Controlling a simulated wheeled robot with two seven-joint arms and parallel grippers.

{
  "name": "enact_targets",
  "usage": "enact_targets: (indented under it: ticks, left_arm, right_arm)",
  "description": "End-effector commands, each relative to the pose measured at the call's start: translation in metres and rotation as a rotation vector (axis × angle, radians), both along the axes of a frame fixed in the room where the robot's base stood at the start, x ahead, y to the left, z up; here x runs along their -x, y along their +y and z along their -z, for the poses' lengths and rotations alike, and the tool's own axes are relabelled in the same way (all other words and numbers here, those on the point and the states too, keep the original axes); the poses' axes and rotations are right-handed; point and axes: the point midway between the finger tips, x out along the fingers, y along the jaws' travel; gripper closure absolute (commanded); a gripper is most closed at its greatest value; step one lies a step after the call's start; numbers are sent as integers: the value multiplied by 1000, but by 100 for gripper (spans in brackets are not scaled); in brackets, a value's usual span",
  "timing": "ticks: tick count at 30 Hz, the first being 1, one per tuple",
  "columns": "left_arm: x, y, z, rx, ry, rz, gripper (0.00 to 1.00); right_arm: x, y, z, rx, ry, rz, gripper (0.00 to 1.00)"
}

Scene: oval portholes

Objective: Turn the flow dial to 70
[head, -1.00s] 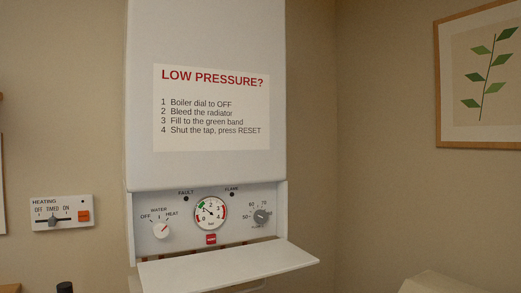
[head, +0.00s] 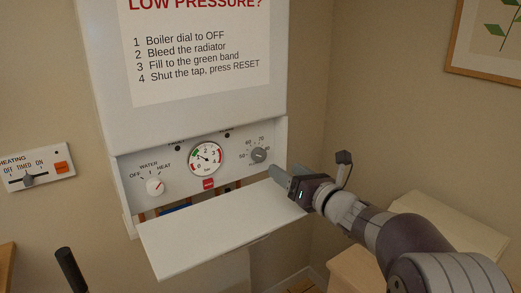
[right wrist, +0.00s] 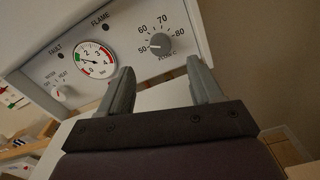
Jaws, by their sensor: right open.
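The flow dial (head: 258,155) is a grey round knob at the right end of the boiler's white control panel (head: 125,170). Its scale runs from 50 through 60 and 70 to 80. In the right wrist view the flow dial (right wrist: 161,45) carries a pale mark on its left side, towards 50. My right gripper (head: 280,178) is just below and right of the dial, apart from it. In the right wrist view its two fingers (right wrist: 160,68) are spread and empty, with the dial beyond and above the gap. My left gripper is not in view.
A white flap (head: 210,225) juts out below the panel, close to my right gripper. The pressure gauge (head: 205,158), red button (head: 208,183) and white mode knob (head: 155,187) lie left of the dial. A heating switch (head: 35,170) is on the left wall.

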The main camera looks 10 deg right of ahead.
Motion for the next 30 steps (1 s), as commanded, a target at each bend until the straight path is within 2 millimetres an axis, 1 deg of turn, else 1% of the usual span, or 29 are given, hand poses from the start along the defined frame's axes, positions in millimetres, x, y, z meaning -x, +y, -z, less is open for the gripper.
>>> enact_targets:
  ticks: [1, 6, 10, 12, 15, 23, 24, 26, 27, 28, 29, 30]
  left_arm:
    - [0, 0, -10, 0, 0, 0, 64]
    - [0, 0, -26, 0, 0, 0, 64]
    - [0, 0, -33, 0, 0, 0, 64]
    - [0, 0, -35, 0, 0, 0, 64]
    - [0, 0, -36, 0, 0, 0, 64]
    - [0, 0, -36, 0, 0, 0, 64]
    - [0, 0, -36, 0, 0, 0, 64]
    - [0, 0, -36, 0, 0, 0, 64]
    - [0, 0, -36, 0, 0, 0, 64]
    - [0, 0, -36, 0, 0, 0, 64]
    - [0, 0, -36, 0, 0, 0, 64]
    - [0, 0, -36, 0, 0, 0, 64]
  right_arm:
    - [-13, 5, -4, -3, 4, -4, 35]
    - [-56, 21, -4, -3, 5, -2, 35]
    - [-78, 28, -3, -3, 3, 0, 35]
    - [-86, 31, -3, -3, 3, -1, 35]
    - [-92, 33, -1, -3, 4, 1, 35]
    - [-94, 34, 0, -4, 3, 3, 35]
    - [-94, 34, 0, -4, 3, 3, 42]
    - [-94, 34, 0, -4, 3, 2, 61]
    - [-94, 34, 0, -4, 3, 2, 74]
    - [-94, 34, 0, -4, 3, 3, 84]
    - [-94, 34, 0, -4, 3, 3, 92]
    - [-94, 34, 0, -4, 3, 3, 92]
